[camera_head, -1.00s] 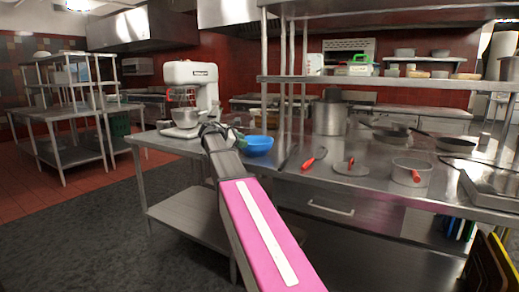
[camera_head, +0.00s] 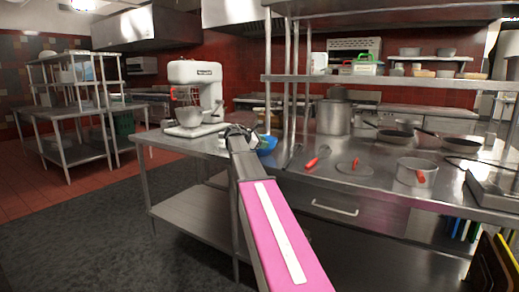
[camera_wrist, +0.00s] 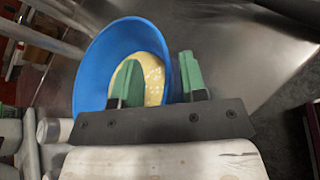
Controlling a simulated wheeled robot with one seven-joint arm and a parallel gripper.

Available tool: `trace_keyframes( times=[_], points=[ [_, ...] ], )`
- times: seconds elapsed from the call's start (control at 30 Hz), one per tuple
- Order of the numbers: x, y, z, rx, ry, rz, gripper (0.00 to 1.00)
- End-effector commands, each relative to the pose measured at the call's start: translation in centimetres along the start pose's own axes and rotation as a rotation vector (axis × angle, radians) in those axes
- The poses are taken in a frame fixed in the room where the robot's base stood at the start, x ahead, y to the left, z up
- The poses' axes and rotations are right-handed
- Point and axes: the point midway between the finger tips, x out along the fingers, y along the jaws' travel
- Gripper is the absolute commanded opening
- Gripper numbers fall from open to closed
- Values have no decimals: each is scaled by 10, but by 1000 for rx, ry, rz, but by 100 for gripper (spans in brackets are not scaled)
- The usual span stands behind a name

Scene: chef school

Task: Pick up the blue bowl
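The blue bowl (camera_head: 268,147) stands on the metal counter, right of the mixer and partly hidden by my gripper in the head view. In the wrist view the blue bowl (camera_wrist: 92,72) fills the upper left and has something pale yellow with white specks inside. My gripper (camera_wrist: 158,72) has green fingertips set apart. The left finger is over the bowl's inside, and the right finger is just outside its right wall, so the rim lies between them. I cannot tell whether either finger touches the wall. In the head view my gripper (camera_head: 240,132) is at the bowl's left side.
A white stand mixer (camera_head: 196,90) with a metal bowl stands left on the counter (camera_head: 300,185). A red-handled utensil (camera_head: 318,157), a lid (camera_head: 355,167) and a saucepan (camera_head: 417,172) lie to the right. Shelf posts (camera_head: 285,90) rise behind the bowl, near a large pot (camera_head: 333,117).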

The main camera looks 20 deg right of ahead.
Motion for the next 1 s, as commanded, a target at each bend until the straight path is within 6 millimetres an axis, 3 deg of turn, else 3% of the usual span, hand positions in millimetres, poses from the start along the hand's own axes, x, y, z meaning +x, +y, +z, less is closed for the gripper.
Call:
trace_keyframes(
  times=[0.27,0.4,1.0],
  points=[
    [7,0,0,0,0,0,39],
    [7,0,0,0,0,0,0],
    [7,-1,-1,-2,2,0,0]
  ],
)
